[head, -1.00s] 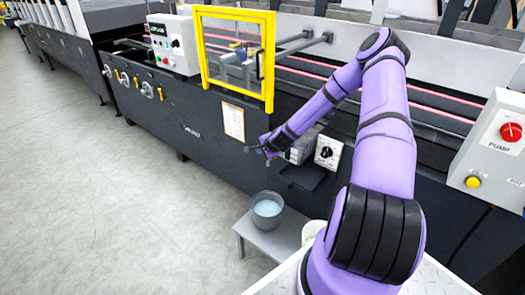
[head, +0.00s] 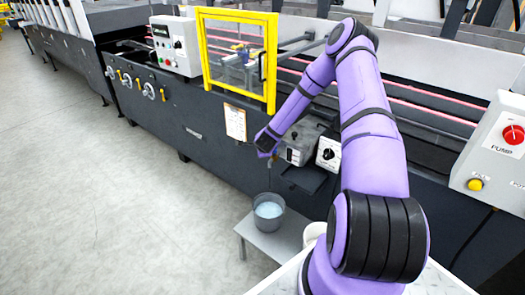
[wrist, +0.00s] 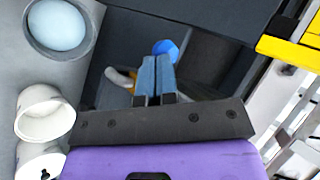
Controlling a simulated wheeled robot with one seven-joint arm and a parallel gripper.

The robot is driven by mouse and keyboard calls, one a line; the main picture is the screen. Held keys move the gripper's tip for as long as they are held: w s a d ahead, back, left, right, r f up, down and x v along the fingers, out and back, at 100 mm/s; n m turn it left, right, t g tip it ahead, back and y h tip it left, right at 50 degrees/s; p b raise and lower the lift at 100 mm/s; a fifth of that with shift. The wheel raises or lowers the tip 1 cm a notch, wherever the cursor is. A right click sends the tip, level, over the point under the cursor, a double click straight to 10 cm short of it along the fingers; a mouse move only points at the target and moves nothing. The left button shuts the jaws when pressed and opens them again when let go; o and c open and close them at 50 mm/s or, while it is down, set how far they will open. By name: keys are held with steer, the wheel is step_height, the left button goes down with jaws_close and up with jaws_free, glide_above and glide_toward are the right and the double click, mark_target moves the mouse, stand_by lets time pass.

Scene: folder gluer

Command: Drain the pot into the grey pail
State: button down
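The grey pail (head: 281,222) stands on a low stand below the machine front and holds pale blue liquid. Its rim (wrist: 30,38) and the liquid also show at top left in the wrist view. A grey box-like body (head: 308,132), possibly the pot, sits on the machine beside a dial box, partly behind my arm. My gripper (head: 268,152) is in front of it, above the pail, fingertips hidden in the head view. In the wrist view my gripper's blue-grey fingers (wrist: 156,72) are together. A bright blue rounded part (wrist: 166,48) shows just past the tips; contact cannot be told.
The low grey stand (head: 262,243) has white cups (wrist: 42,112) beside the pail. A dial box (head: 328,155) is right of my gripper. A yellow-framed guard (head: 270,65) is above. A pump control box (head: 490,150) is at right. The floor at left is clear.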

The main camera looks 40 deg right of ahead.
steer(key=m+h, duration=0.1)
steer(key=w+d+m+g+h, duration=0.1)
steer(key=m, duration=0.1)
steer(key=shift+w+m+g, duration=0.3)
steer(key=shift+w+d, duration=0.1)
steer(key=shift+w, duration=0.1)
stand_by(0.4)
